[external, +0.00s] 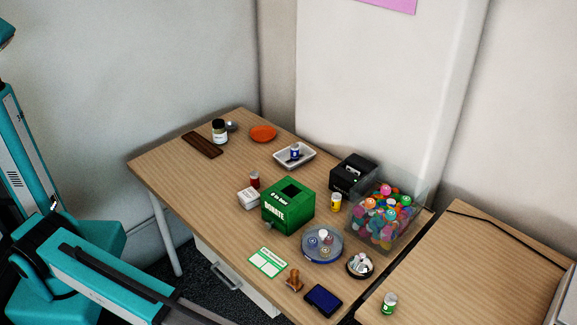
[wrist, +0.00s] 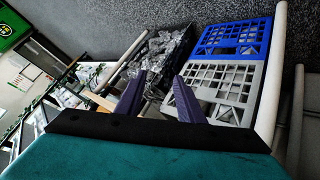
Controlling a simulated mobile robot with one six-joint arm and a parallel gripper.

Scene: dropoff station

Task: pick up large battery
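I cannot single out the large battery for sure. Several small upright cylinders are candidates in the external view. A green and white one (external: 389,303) stands on the right desk. A yellow and white one (external: 336,203) stands beside the green donation box. A dark red one (external: 255,179) stands behind the white box. A blue and white one (external: 295,151) is in the pale tray. My gripper (wrist: 158,82) shows in the wrist view with its two purple fingers apart and nothing between them. It is not visible in the external view. No battery shows in the wrist view.
The left desk (external: 170,168) holds the green donation box (external: 288,208), a clear bin (external: 385,217) of colourful items, a black box (external: 352,173) and a round dish (external: 322,245). The wrist view shows a blue crate (wrist: 232,38), a grey crate (wrist: 222,82) and crumpled clear plastic (wrist: 157,58).

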